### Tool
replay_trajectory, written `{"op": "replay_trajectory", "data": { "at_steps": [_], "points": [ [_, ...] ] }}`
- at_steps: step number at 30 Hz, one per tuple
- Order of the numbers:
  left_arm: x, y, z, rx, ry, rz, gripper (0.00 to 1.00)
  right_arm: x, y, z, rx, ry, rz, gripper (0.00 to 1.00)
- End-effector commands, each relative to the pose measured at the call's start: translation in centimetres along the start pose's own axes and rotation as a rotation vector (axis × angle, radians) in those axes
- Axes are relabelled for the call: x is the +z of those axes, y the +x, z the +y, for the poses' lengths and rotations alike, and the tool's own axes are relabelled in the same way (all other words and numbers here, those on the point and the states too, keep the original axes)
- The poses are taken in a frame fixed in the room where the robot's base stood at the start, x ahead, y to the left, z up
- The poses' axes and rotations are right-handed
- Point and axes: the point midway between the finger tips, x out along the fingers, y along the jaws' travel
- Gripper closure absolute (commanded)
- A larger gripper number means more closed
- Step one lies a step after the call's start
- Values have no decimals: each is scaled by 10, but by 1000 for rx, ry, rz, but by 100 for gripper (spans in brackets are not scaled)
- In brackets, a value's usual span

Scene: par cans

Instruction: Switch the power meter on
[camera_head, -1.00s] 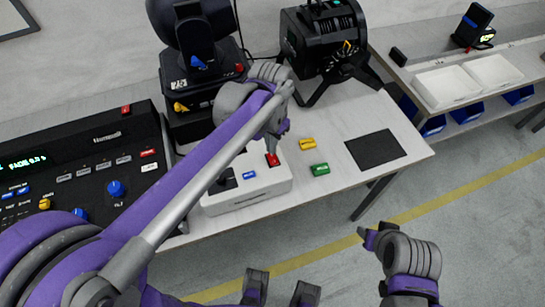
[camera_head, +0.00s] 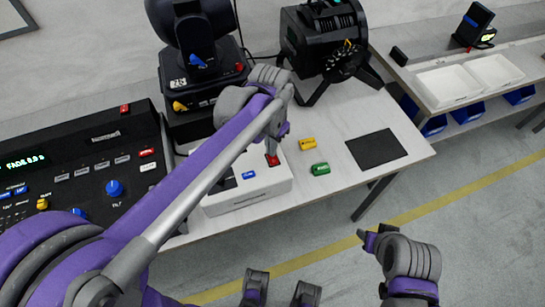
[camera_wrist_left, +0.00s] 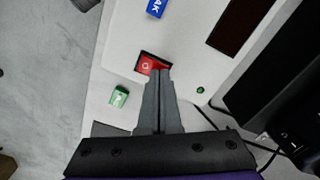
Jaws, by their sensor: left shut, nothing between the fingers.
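The power meter (camera_head: 225,201) is a white box on the table, with a dark display, a blue button and a red rocker switch (camera_head: 272,160). In the left wrist view the red switch (camera_wrist_left: 146,65) sits in a black frame. The display (camera_wrist_left: 240,22) there looks dark, and a small green dot (camera_wrist_left: 200,90) shows on the casing. My left gripper (camera_wrist_left: 161,74) is shut and empty, its tips at the switch's edge and partly covering it; contact cannot be told. My right gripper (camera_head: 364,237) is small at the lower right, its jaws unclear.
A lighting console (camera_head: 85,165) lies left of the meter. A moving-head light (camera_head: 195,65) and a black par can (camera_head: 325,45) stand behind. Yellow (camera_head: 307,144) and green (camera_head: 320,169) blocks and a dark mat (camera_head: 376,149) lie to the right.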

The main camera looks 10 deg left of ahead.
Motion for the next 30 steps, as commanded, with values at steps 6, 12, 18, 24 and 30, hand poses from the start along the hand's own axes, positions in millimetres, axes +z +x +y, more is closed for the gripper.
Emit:
{"op": "replay_trajectory", "data": {
  "at_steps": [6,12,18,24,30],
  "points": [
    [0,4,0,0,0,0,100,2,2,0,0,0,-1,50],
    [0,0,0,0,0,0,100,0,-1,0,0,0,0,50],
    [0,-16,0,0,0,1,100,-8,-11,0,0,0,5,50],
    [-1,-32,0,0,0,1,100,-16,-21,0,0,0,11,50],
    [-1,-48,0,-1,0,2,100,-24,-32,0,0,0,17,50]
  ]
}}
